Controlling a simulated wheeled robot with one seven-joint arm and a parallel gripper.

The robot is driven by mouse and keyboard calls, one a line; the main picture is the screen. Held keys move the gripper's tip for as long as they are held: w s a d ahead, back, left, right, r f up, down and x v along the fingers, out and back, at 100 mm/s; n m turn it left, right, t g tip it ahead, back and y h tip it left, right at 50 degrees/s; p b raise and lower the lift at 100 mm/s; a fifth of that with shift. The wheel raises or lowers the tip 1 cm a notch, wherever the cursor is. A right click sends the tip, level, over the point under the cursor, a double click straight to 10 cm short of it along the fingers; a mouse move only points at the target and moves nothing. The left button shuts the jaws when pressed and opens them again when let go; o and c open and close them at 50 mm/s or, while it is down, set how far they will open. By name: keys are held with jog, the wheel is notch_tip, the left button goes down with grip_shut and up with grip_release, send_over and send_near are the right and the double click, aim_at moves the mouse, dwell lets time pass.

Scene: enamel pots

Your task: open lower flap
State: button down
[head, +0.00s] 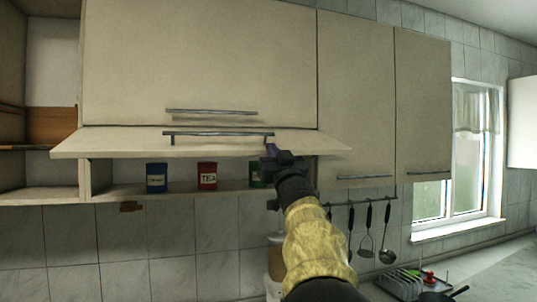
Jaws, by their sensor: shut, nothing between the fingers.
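The lower flap (115,142) of the wall cabinet is tilted up and outward, with its bar handle (215,134) along its upper face. The compartment under it stands open. A blue tin (156,178), a red tin (207,176) marked TEA and a green tin (256,182) stand on its shelf; my gripper and arm partly hide the green one. My gripper (271,149) is shut and empty at the right end of the handle, close to the flap. I cannot tell whether it touches the flap.
The upper flap (200,60) above is shut. Tall cabinet doors (355,95) at the right are shut. Utensils (367,235) hang from a rail below them. A dish rack (400,283) stands on the counter near the window (460,165).

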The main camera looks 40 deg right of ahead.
jog(key=shift+f, duration=0.15)
dwell(0.3)
notch_tip(320, 180, up, 4)
jog(key=s+p, duration=0.1)
jog(key=p, duration=0.2)
jog(key=f+b+v, duration=0.1)
jog(key=b+v, duration=0.4)
jog(key=v, duration=0.5)
jog(key=shift+w, duration=0.2)
